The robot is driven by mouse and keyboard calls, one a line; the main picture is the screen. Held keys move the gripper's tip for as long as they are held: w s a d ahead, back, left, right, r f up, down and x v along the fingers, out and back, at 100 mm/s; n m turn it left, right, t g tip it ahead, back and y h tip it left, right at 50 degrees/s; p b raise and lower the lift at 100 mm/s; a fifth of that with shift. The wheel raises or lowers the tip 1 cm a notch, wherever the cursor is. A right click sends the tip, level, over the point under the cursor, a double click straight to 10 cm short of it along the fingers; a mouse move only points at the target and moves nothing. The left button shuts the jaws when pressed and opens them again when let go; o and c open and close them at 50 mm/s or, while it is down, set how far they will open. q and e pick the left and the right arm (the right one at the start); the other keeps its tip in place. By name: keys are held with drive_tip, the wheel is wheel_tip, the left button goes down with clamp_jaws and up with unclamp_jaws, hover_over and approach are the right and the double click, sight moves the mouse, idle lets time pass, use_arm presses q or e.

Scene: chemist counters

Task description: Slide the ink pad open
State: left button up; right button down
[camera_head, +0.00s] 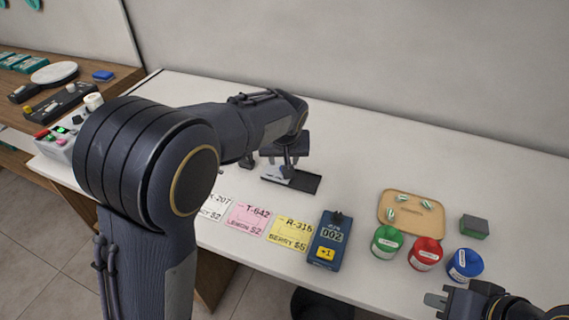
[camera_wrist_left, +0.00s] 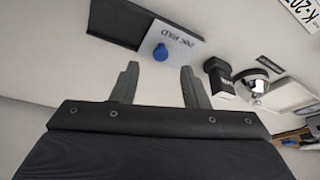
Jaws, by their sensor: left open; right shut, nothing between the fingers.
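The ink pad (camera_head: 306,184) lies on the white counter beneath my left gripper, which partly hides it in the head view. In the left wrist view it has a dark flat part (camera_wrist_left: 118,22) and a light grey lid marked INK PAD (camera_wrist_left: 178,40). The lid sits at one side of the dark part, which is uncovered beside it. A blue knob (camera_wrist_left: 160,53) stands on the lid. My left gripper (camera_wrist_left: 157,78) is open, its fingers pointing toward the knob, which appears just beyond the fingertips. My right gripper (camera_head: 434,303) is shut and empty at the lower right.
A black stamp (camera_wrist_left: 219,76) and a silver bell (camera_wrist_left: 257,84) stand beside the pad in the wrist view. Price cards (camera_head: 248,218), a blue counter device (camera_head: 328,243), coloured jars (camera_head: 425,253), a tan tray (camera_head: 386,213) and a dark block (camera_head: 474,226) are to the right.

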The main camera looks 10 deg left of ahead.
sight(278, 169)
use_arm(q)
drive_tip(key=shift+x, duration=2.1)
clamp_jaws()
